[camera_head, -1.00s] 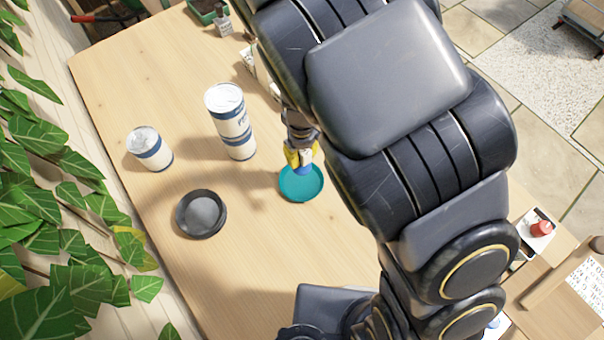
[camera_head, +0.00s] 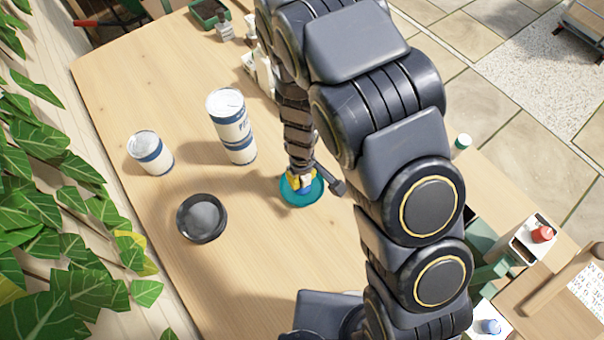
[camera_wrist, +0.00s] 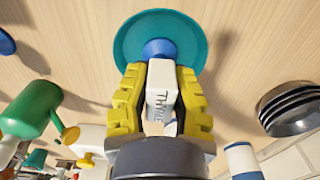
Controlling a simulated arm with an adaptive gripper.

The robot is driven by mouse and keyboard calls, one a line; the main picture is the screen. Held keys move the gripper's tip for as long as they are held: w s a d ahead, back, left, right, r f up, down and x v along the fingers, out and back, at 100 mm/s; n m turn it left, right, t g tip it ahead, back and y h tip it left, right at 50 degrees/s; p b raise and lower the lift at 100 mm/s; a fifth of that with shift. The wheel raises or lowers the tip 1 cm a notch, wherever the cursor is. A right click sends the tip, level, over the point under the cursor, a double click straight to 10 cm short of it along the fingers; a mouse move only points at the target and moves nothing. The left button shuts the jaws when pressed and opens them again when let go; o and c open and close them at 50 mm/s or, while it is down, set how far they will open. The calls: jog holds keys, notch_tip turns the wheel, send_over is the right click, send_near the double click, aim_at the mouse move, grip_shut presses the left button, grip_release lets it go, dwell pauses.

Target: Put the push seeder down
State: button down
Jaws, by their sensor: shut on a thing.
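My gripper (camera_head: 299,180) is low over the teal saucer (camera_head: 287,198), with its yellow fingers pointing down. In the wrist view, the gripper (camera_wrist: 160,72) is shut on the push seeder (camera_wrist: 161,82). The seeder has a white body with dark lettering and a round blue end (camera_wrist: 158,48). The blue end points at the teal saucer (camera_wrist: 128,38) and overlaps its middle in the picture. I cannot tell whether it touches the saucer. In the head view the seeder (camera_head: 306,187) shows only as a small blue patch, mostly hidden by my gripper.
Two stacked white-and-blue cans (camera_head: 232,122) and a single can (camera_head: 151,153) stand left of the saucer. A dark dish (camera_head: 202,218) with grey contents sits at lower left. A green watering can (camera_wrist: 30,110) shows in the wrist view.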

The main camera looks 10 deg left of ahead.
jog(key=c, duration=1.1)
grip_release()
notch_tip(320, 180, up, 12)
jog(key=shift+f, duration=0.25)
jog(key=shift+r, duration=0.4)
jog(key=shift+s+d+r, duration=0.1)
jog(key=shift+d+r, duration=0.05)
jog(key=s+d+r+m+g, duration=0.1)
jog(key=s+d+r+m, duration=0.8)
jog(key=s+d+r, duration=0.5)
jog(key=s, duration=0.3)
jog(key=shift+s+d+r+g, duration=0.25)
jog(key=shift+r+g, duration=0.05)
jog(key=shift+r, duration=0.05)
